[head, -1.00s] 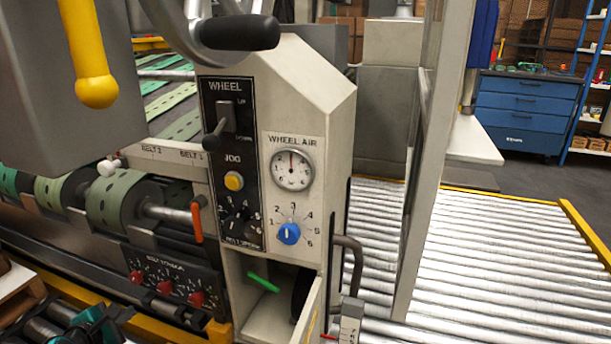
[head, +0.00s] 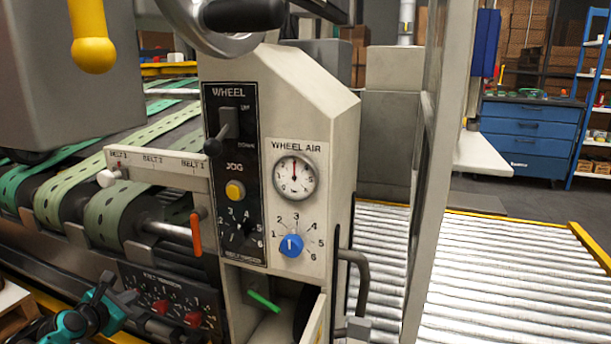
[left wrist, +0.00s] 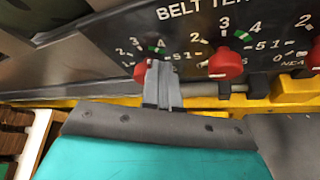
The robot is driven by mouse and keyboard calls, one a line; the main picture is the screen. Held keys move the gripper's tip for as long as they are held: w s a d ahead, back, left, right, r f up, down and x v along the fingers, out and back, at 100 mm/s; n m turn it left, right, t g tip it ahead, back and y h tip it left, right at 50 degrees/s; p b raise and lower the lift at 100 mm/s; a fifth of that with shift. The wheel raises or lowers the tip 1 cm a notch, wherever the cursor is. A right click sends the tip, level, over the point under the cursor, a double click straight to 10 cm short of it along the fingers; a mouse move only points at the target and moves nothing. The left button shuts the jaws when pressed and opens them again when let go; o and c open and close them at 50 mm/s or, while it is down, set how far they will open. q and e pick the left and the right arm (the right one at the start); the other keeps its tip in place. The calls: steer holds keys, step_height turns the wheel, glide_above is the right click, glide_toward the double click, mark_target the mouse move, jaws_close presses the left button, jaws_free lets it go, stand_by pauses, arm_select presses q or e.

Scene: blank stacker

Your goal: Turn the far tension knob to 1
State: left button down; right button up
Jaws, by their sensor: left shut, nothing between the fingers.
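The belt tension panel (head: 180,290) is a dark plate with red knobs, low on the machine. In the left wrist view its lettering is cut off, with "NEA" under the right end. The leftmost red knob (left wrist: 139,71), at the end away from that label, is partly covered by my fingers; its pointer cannot be read. The middle knob (left wrist: 225,64) and the right knob (left wrist: 316,53) show too. My teal left gripper (head: 129,296) is shut and empty, its fingertips (left wrist: 160,67) at the leftmost knob's right side; contact cannot be told. My right gripper is not in view.
Above the panel are belt rollers (head: 125,215) and an orange lever (head: 195,233). To the right stands the control column (head: 335,150) with a blue wheel air knob (head: 291,245). A yellow rail (left wrist: 285,100) runs just below the panel.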

arm_select(q)
steer(key=shift+w+d+r, duration=0.1)
steer(key=shift+w, duration=0.1)
stand_by(0.4)
stand_by(0.3)
steer(key=shift+a, duration=0.2)
steer(key=shift+a+r+p, duration=0.25)
steer(key=shift+a+p, duration=0.2)
steer(key=shift+w+a+r, duration=0.2)
steer(key=shift+a, duration=0.5)
stand_by(0.3)
